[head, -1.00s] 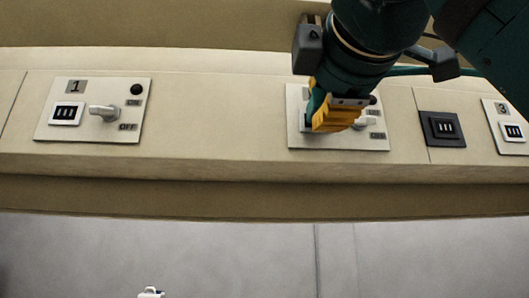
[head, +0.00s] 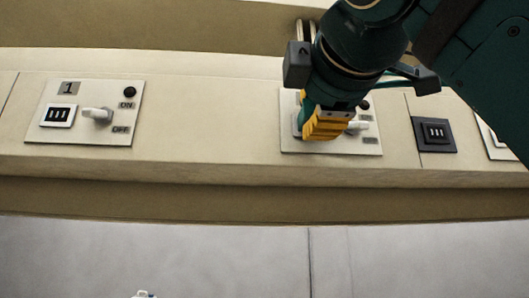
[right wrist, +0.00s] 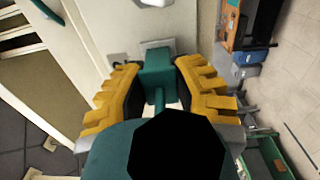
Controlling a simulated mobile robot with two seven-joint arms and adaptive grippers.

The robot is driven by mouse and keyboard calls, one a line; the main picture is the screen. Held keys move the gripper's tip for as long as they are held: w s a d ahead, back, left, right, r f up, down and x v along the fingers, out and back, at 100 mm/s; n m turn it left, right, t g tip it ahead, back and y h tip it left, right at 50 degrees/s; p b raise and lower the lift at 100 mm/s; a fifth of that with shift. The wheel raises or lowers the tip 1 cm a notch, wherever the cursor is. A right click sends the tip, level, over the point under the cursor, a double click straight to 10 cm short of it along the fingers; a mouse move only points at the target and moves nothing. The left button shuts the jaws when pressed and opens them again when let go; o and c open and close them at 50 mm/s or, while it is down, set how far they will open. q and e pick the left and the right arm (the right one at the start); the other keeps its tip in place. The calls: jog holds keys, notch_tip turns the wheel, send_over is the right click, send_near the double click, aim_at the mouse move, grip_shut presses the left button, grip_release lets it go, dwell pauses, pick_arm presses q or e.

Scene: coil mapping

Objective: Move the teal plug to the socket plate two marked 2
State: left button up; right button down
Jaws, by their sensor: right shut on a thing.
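My right gripper (head: 325,126) is shut on the teal plug (right wrist: 154,68), whose block shows between the yellow fingers in the right wrist view. A teal cable runs back from it. In the head view, the gripper is in front of the left part of the middle socket plate (head: 345,149). The gripper hides that plate's socket and number, so I cannot read a 2 or tell whether the plug is seated. A white lever (head: 359,126) and a black knob (head: 364,105) show beside the fingers. My left gripper is not in view.
The plate marked 1 (head: 133,101), with a socket, lever and ON and OFF labels, is at left. A dark socket (head: 435,133) is right of the middle plate. Another plate (head: 496,149) at far right is mostly behind my arm. The wall below is clear.

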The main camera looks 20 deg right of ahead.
jog(key=c, duration=0.7)
grip_release()
jog(key=shift+c, duration=0.2)
